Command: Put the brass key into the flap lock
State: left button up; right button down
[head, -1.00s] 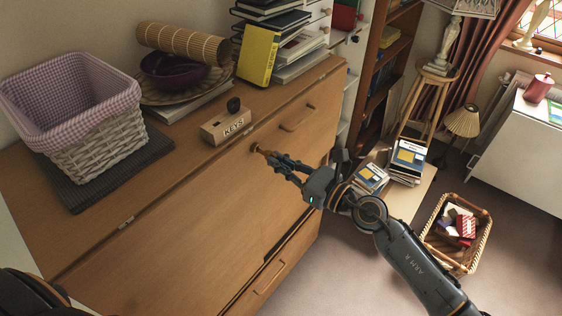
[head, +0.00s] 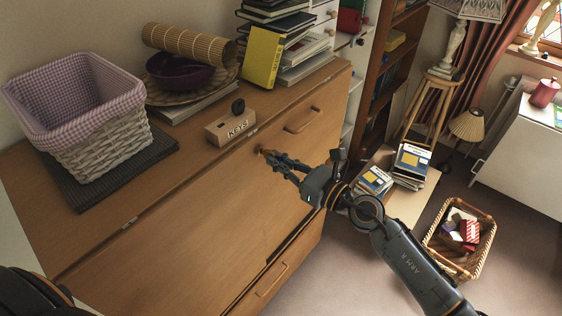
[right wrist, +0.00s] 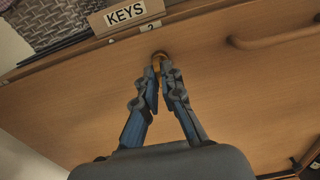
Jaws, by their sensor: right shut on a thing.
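My right gripper (head: 272,155) is at the upper part of the bureau's closed wooden flap (head: 190,220), below the KEYS block. It is shut on the brass key (right wrist: 158,58), of which only a small golden part shows between the fingertips in the right wrist view. The key is up against the flap front. The flap lock is hidden behind the key and fingertips, so I cannot tell how deep the key sits. In the right wrist view the gripper (right wrist: 160,74) points straight at this spot. My left gripper is not in view.
The wooden KEYS block (head: 231,128) stands on the bureau top just above. A flap handle (head: 302,119) is to the right. A wicker basket (head: 100,145), a purple bowl (head: 180,72) and books (head: 262,57) stand behind. Low stacked books (head: 411,163) are beyond my right arm.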

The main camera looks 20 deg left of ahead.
jog(key=shift+w+a, duration=0.15)
jog(key=shift+a, duration=0.2)
dwell(0.3)
jog(key=c, duration=1.5)
grip_release()
jog(key=o, duration=0.5)
jog(key=shift+o, duration=0.2)
jog(key=shift+d, duration=0.1)
jog(key=v, duration=0.8)
